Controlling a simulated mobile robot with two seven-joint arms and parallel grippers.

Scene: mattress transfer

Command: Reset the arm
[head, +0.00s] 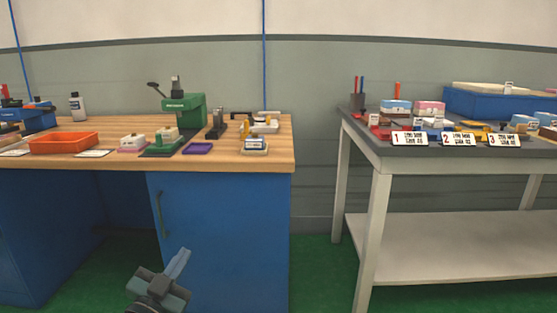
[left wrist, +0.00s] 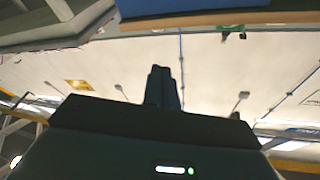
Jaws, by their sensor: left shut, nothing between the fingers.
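My left gripper (head: 178,264) shows at the bottom of the head view, in front of the blue cabinet under the wooden bench. Its fingers are together and point up and to the right, with nothing between them. In the left wrist view the closed fingers (left wrist: 163,88) stand upright against a pale ceiling-like background. The gripper is apart from the bench and everything on it. My right gripper is in neither view.
A wooden bench (head: 225,163) holds an orange tray (head: 63,143), a green press (head: 184,113), a purple tray (head: 198,148) and small blocks. A grey table (head: 395,157) with numbered cards and a blue bin (head: 480,103) stands right. A gap with green floor separates them.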

